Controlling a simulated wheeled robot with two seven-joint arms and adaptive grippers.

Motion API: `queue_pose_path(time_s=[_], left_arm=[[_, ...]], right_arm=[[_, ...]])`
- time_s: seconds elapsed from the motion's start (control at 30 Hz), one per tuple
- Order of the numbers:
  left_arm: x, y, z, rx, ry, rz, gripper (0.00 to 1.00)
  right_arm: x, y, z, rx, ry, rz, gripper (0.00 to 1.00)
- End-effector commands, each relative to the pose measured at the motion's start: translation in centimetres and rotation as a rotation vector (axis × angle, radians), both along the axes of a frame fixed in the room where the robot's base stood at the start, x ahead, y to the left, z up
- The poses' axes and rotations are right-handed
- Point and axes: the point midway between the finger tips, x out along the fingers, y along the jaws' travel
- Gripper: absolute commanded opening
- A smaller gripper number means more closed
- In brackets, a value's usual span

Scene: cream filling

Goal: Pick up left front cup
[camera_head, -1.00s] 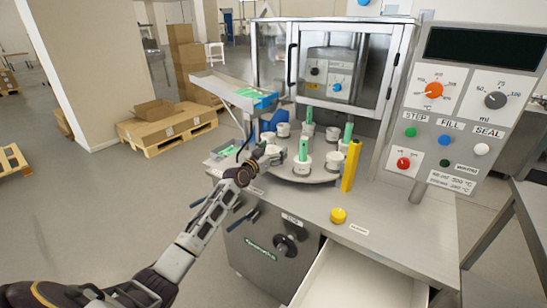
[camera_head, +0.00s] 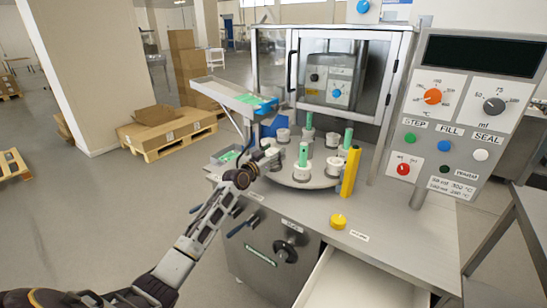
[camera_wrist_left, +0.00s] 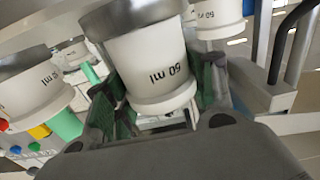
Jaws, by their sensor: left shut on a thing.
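My left gripper (camera_head: 266,157) is at the left edge of the round turntable (camera_head: 300,183). In the left wrist view, its green fingers (camera_wrist_left: 158,90) are shut around a white cup (camera_wrist_left: 148,62) marked 50 ml, one finger on each side. The gripper hides much of this cup in the head view. Other white cups sit around the turntable, including one at the front (camera_head: 303,170) and one at the right (camera_head: 333,166). My right gripper is not in view.
Green posts (camera_head: 348,138) and a yellow column (camera_head: 349,172) rise at the turntable. A glass-doored cabinet (camera_head: 340,75) stands behind, and a sloped tray (camera_head: 235,95) stands at the left. A control panel (camera_head: 462,115) is at the right. The front counter is mostly clear around a yellow button (camera_head: 338,221).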

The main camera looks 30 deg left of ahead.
Motion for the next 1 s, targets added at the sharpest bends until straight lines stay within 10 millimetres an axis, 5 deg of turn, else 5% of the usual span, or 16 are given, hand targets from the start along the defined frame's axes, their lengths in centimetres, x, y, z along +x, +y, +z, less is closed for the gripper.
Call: queue_pose_path(time_s=[0.5,1.0], left_arm=[[0.0,0.0,7.4,0.001,-0.004,0.0,0.28],[0.0,0.0,8.5,0.0,-0.002,0.001,0.28]], right_arm=[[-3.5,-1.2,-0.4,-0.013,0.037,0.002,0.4],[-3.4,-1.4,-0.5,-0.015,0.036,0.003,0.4]])
